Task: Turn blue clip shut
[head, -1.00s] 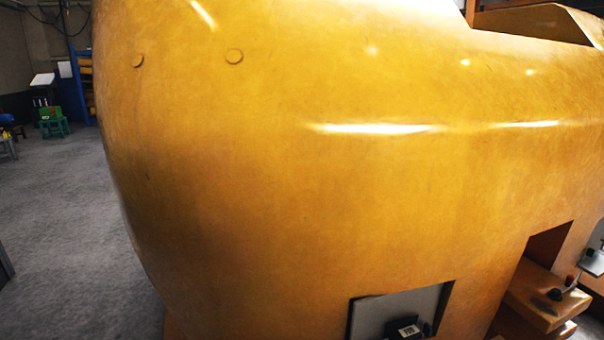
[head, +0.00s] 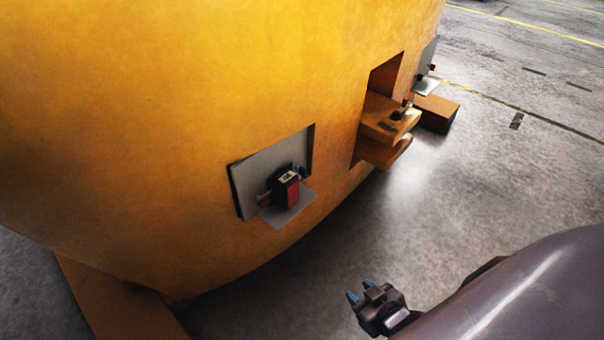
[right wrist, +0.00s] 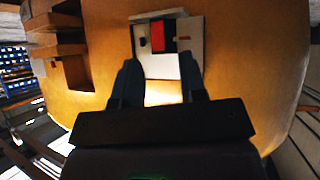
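No blue clip can be clearly told apart. A black and red device (head: 285,187) sits on a grey bracket (head: 288,216) in a recess of the yellow casting. A small dark bluish part (head: 302,173) shows at its right side, too small to make out. In the right wrist view the device's red part (right wrist: 157,36) lies ahead, between the fingers in the picture. My right gripper (head: 360,291) is open and empty, below and right of the device and apart from it. Its two fingers (right wrist: 160,80) stand apart in the right wrist view. My left gripper is not in view.
The large yellow casting (head: 180,90) fills the left and middle. An orange ledge (head: 385,120) with a small fitting juts out farther right, with another grey bracket (head: 427,85) beyond. A brown support (head: 115,300) stands at lower left. Grey floor (head: 500,150) is free at right.

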